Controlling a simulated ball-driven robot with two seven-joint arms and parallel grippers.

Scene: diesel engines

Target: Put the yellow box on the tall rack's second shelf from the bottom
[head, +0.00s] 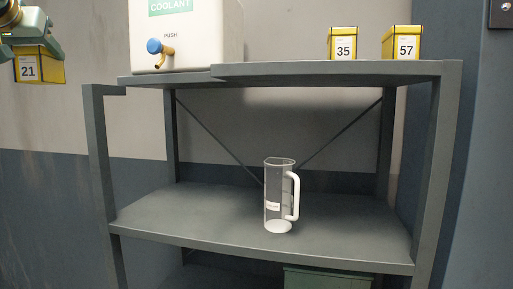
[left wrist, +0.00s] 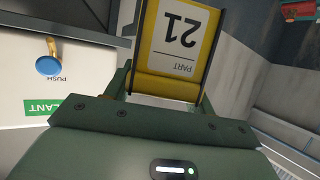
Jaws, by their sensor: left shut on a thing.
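The yellow box (head: 42,69), labelled 21, hangs at the upper left of the head view, left of the rack. My left gripper (head: 32,47) is shut on it from above. In the left wrist view the box (left wrist: 178,45) sits between the fingers, its label upside down. The grey rack (head: 265,250) fills the middle of the head view. Its lower full shelf in view (head: 190,215) holds a clear measuring jug (head: 278,190) right of centre. The rack's foot is cut off, so I cannot count its shelves from the bottom. My right gripper is out of view.
A white coolant container (head: 200,35) with a blue tap (head: 154,46) and two yellow boxes, 35 (head: 343,44) and 57 (head: 402,43), stand on the upper shelf. A green bin (head: 325,278) shows below. The jug's shelf is bare to its left; rack posts (head: 97,150) flank it.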

